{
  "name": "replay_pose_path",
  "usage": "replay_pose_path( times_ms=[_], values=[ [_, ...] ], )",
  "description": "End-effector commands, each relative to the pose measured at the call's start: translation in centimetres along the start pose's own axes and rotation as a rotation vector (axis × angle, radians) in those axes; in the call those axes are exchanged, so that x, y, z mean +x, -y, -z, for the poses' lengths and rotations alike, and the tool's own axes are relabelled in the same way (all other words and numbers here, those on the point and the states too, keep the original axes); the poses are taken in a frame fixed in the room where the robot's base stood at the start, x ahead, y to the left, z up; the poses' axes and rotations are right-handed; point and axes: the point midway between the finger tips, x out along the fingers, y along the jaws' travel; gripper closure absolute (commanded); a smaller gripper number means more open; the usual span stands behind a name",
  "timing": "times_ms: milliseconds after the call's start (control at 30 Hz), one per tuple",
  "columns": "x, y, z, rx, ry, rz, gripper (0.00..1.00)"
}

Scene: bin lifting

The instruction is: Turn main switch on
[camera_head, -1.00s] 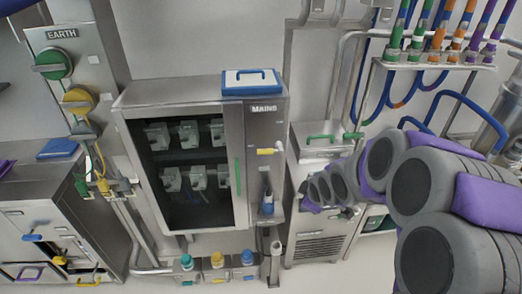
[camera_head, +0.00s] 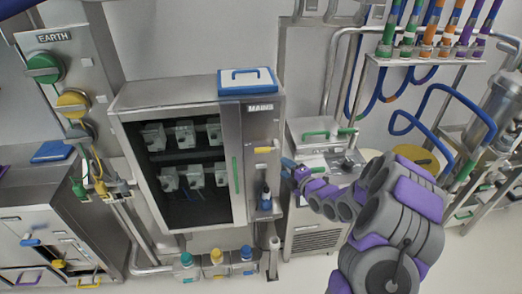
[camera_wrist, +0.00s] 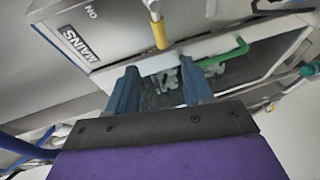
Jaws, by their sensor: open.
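The main switch (camera_head: 265,150) is a short lever with a yellow grip on the grey cabinet face, below the MAINS label. In the head view its yellow grip lies about level. In the wrist view the yellow grip (camera_wrist: 159,34) points toward my gripper, with the MAINS label and the word ON to its left. My gripper (camera_head: 291,169) is just right of and slightly below the switch in the head view. In the wrist view my gripper (camera_wrist: 158,66) has its two blue fingers apart and empty. The yellow grip is just beyond the fingertips, apart from them.
The MAINS cabinet (camera_head: 123,100) has a glass door with a green handle (camera_head: 236,176). A low steel unit (camera_head: 316,244) stands to the right, under my arm.

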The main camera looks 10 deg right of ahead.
Motion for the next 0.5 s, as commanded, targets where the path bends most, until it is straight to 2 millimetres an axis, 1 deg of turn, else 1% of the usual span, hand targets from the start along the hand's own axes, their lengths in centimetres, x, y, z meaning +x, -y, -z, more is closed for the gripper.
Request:
replay_pose_path(
  times_ms=[167,500],
  values=[
    [2.0,0.0,0.1,-0.002,-0.002,0.0,0.48],
    [7.3,0.1,0.1,-0.002,-0.001,0.002,0.48]
  ],
)
